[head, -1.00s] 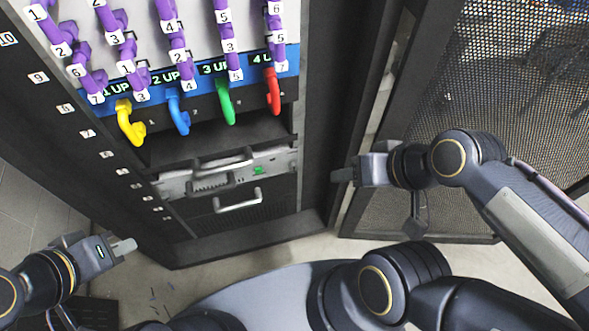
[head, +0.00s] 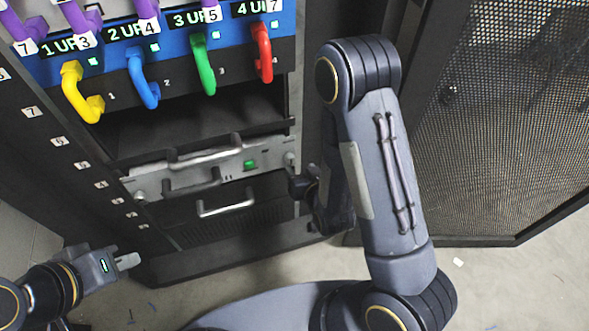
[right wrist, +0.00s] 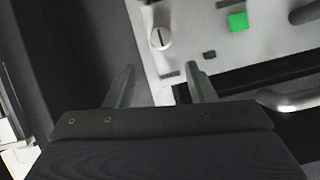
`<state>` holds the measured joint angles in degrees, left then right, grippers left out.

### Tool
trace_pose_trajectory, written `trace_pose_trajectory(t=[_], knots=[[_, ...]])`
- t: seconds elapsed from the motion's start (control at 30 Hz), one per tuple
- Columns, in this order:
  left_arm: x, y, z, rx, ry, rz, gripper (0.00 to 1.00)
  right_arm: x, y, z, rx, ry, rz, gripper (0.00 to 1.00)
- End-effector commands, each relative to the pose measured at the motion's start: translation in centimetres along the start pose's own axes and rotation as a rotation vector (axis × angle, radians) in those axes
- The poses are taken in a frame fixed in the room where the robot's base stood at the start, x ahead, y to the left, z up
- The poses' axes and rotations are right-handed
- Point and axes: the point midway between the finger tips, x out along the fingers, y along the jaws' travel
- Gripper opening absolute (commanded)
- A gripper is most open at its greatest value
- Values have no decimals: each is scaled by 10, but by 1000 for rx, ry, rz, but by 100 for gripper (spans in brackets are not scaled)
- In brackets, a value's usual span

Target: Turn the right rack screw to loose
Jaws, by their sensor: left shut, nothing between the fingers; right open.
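The right rack screw is a pale round head with a dark slot, at the end of the silver rack unit (head: 236,163). In the right wrist view the screw (right wrist: 160,38) lies just beyond the fingertips of my right gripper (right wrist: 159,68), between their lines and apart from them. Its slot runs nearly upright in that picture. My right gripper is open and empty; in the head view my arm hides most of it, and the screw (head: 290,159) shows small above it. My left gripper (head: 129,262) is shut and empty at the lower left, away from the rack unit.
A green button (right wrist: 238,22) sits near the screw. Coloured handles, including a red one (head: 263,52), hang above an empty bay. A mesh door (head: 500,130) stands open at right.

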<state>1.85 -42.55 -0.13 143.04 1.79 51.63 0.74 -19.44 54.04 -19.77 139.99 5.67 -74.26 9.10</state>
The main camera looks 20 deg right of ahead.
Motion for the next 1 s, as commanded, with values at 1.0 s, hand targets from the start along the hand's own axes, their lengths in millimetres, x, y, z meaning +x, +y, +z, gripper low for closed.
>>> trace_pose_trajectory(t=[1.0], knots=[[10, -4, 5, 0, 0, 0, 0, 83, -4, 15, -54, 59, -24, 50]])
